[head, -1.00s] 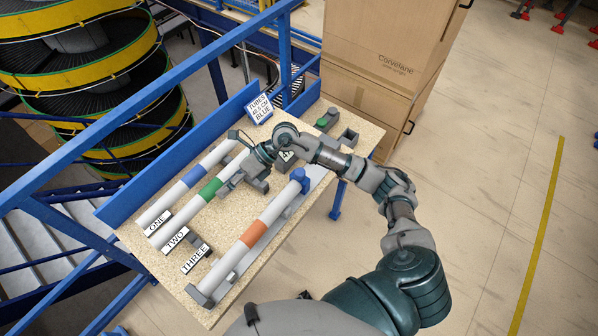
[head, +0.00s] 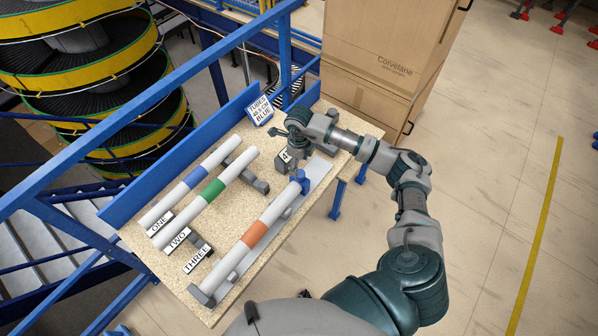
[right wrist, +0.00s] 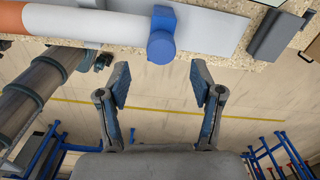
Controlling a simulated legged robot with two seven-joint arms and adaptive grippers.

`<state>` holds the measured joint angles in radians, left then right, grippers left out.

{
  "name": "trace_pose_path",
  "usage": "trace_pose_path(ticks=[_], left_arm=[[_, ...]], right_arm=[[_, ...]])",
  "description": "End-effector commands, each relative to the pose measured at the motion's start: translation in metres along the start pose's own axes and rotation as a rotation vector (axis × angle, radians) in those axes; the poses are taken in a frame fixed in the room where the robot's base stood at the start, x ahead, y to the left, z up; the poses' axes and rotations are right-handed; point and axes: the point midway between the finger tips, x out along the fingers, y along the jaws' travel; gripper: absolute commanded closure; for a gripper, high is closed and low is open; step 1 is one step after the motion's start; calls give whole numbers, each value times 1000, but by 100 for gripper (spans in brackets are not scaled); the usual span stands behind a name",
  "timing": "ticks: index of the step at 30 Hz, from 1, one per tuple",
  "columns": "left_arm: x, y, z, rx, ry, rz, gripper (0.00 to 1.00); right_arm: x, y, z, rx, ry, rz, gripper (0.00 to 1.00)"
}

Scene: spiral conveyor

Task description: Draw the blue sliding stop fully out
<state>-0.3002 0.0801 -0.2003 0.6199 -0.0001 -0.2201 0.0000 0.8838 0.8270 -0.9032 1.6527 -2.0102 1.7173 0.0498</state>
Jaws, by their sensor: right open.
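The blue sliding stop (head: 301,183) sits at the far end of the white tube with an orange band (head: 256,233), on a grey rail on the bench. In the right wrist view the stop (right wrist: 162,38) is a blue block with a rounded knob, just beyond the fingertips. My right gripper (right wrist: 163,84) is open and empty, its two fingers on either side of the stop's line but apart from it. In the head view this gripper (head: 298,160) is above and behind the stop, its fingers partly hidden. My left gripper is not in view.
A blue sign (head: 260,110) stands at the back. Large cartons (head: 385,60) stand beyond the bench (head: 150,250).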

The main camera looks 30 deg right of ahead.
Motion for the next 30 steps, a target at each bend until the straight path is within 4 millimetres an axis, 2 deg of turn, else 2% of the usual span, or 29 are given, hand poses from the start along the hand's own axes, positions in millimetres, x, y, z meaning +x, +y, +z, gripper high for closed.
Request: trace_pose_path(ticks=[3, 9, 14, 22, 30], left_arm=[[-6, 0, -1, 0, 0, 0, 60], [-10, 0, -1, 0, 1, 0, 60], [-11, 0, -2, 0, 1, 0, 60], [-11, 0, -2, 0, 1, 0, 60], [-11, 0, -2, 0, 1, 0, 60]], right_arm=[[26, 0, -1, 3, 3, 2, 34], [56, 0, 0, 2, 0, 2, 34], [66, 0, -1, 1, 0, 1, 34], [67, 1, 0, 1, 0, 0, 34], [67, 0, 0, 1, -1, 1, 100]])
